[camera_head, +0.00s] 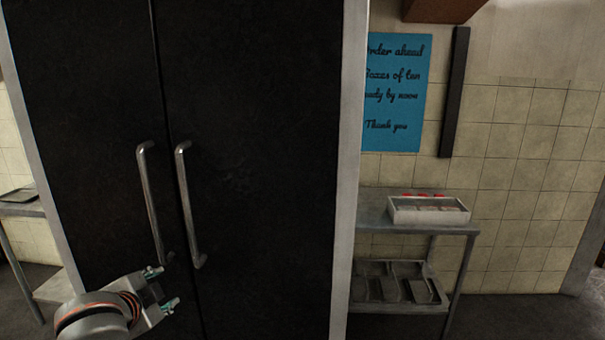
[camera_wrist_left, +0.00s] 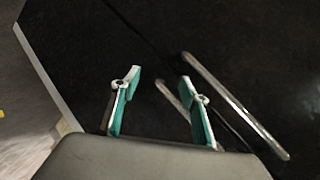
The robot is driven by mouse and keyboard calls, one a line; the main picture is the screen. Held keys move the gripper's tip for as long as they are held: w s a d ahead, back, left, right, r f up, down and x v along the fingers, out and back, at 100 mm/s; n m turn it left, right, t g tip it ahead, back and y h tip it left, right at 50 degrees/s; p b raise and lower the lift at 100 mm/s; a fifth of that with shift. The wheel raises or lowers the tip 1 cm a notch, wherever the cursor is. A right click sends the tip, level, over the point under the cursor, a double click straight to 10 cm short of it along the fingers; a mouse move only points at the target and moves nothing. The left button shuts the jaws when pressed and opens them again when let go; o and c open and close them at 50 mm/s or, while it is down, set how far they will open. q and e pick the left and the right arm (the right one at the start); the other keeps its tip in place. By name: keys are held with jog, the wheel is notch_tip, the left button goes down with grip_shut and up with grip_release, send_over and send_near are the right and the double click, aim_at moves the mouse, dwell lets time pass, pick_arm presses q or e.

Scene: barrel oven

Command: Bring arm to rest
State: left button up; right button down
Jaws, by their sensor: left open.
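My left gripper (camera_head: 162,286) is at the lower left of the head view, in front of a tall black double-door cabinet (camera_head: 260,110). Its two fingers are apart with nothing between them. In the left wrist view the open fingers (camera_wrist_left: 160,92) with teal pads point at the black doors. The left door handle (camera_head: 153,200) is just above the gripper in the head view, and the right handle (camera_head: 190,205) is beside it. In the wrist view one handle (camera_wrist_left: 235,105) lies to the right of the fingers. Both doors look shut. My right gripper is not in view.
A steel table (camera_head: 455,229) stands right of the cabinet, with a white tray (camera_head: 428,213) on top and dark pans (camera_head: 397,284) on its lower shelf. A blue sign (camera_head: 393,95) hangs on the wall. Another shelf (camera_head: 20,209) is at the far left.

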pick_arm(q)
jog(key=s+a+f+n+g+y, duration=0.2)
jog(key=s+a+f, duration=0.1)
jog(key=s+f, duration=0.85)
jog(key=s+a+f+n+g+y, duration=0.1)
jog(key=s+a+f+n+g, duration=0.15)
jog(key=s+f, duration=0.9)
jog(key=d+f+n+t+h, duration=0.1)
jog(key=d+f+h, duration=0.2)
jog(key=d+f, duration=0.2)
jog(key=s+d+f+n+t+h, duration=0.1)
jog(key=d+f+h, duration=0.3)
jog(key=d, duration=0.7)
jog(key=shift+s+f+t, duration=0.2)
jog(key=shift+f+t, duration=0.15)
jog(key=shift+t, duration=0.4)
